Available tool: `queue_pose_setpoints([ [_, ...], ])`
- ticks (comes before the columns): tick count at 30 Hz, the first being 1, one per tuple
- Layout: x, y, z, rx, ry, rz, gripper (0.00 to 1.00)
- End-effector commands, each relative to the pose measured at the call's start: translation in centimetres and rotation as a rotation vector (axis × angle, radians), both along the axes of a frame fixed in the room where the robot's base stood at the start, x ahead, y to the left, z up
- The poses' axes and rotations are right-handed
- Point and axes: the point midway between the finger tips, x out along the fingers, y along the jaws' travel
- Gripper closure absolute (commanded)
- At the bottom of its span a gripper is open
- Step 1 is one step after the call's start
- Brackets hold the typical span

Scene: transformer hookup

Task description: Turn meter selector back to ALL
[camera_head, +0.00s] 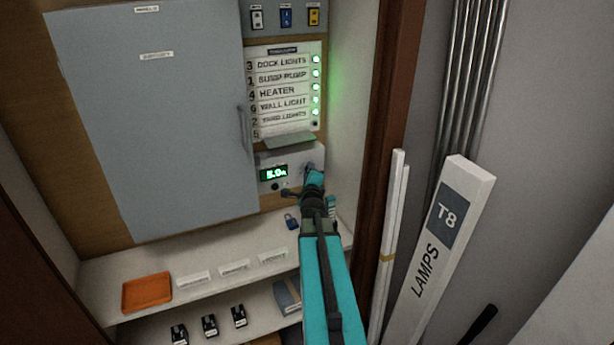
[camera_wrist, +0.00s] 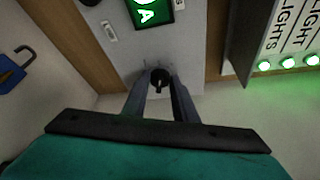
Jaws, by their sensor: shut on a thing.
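The meter (camera_head: 289,168) is a pale panel with a green display (camera_head: 274,173) reading about 5.0A, at the middle of the body camera view. The display shows partly in the wrist view (camera_wrist: 150,11), turned on its side. The meter's selector (camera_wrist: 160,78) is a small dark round knob with a pointer. My gripper (camera_wrist: 160,84) is at the selector with its two fingers on either side of it, shut on it. In the body camera view my gripper (camera_head: 313,178) covers the selector. The selector's position labels are not readable.
A circuit list (camera_head: 285,90) with lit green lamps is above the meter. A grey cabinet door (camera_head: 155,120) is at the left. A blue padlock (camera_head: 291,221) hangs below the meter. Below are a shelf with an orange tray (camera_head: 147,291); a LAMPS box (camera_head: 440,240) leans at the right.

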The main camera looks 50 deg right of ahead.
Motion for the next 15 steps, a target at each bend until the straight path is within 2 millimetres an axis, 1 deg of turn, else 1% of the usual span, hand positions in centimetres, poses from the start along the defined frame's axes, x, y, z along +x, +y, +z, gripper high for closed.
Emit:
queue_pose_setpoints([
  [15,0.09,-0.02,-0.38,-0.153,0.056,-0.002,0.97],
])
